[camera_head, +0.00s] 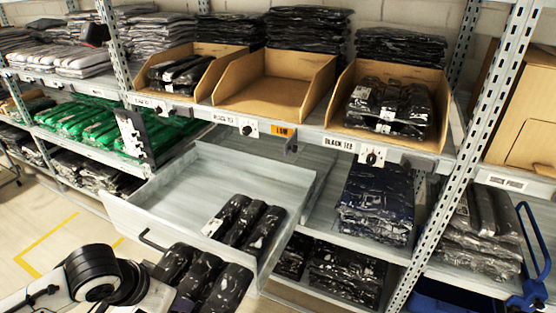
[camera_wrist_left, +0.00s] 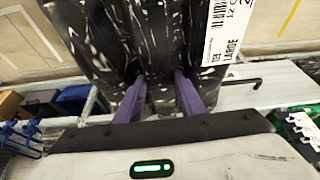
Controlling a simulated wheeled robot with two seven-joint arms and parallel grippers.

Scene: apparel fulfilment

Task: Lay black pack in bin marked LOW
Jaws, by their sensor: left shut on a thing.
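A black pack (camera_head: 208,279) in clear plastic is held by my left gripper (camera_wrist_left: 162,95), in front of the open drawer in the head view. In the left wrist view, the purple fingers are shut on the pack (camera_wrist_left: 98,45), which has a white label reading LARGE. The fingertips are partly hidden by the pack. The bin marked LOW (camera_head: 270,96) is an open cardboard bin in the middle of the upper shelf, empty, with an orange LOW tag (camera_head: 285,132) below it. My right gripper is in neither view.
An open grey drawer (camera_head: 155,205) juts out below the bins, with another black pack (camera_head: 247,222) inside. Cardboard bins with black packs stand left (camera_head: 198,62) and right (camera_head: 345,100) of the empty bin. A perforated post (camera_head: 470,130) stands on the right.

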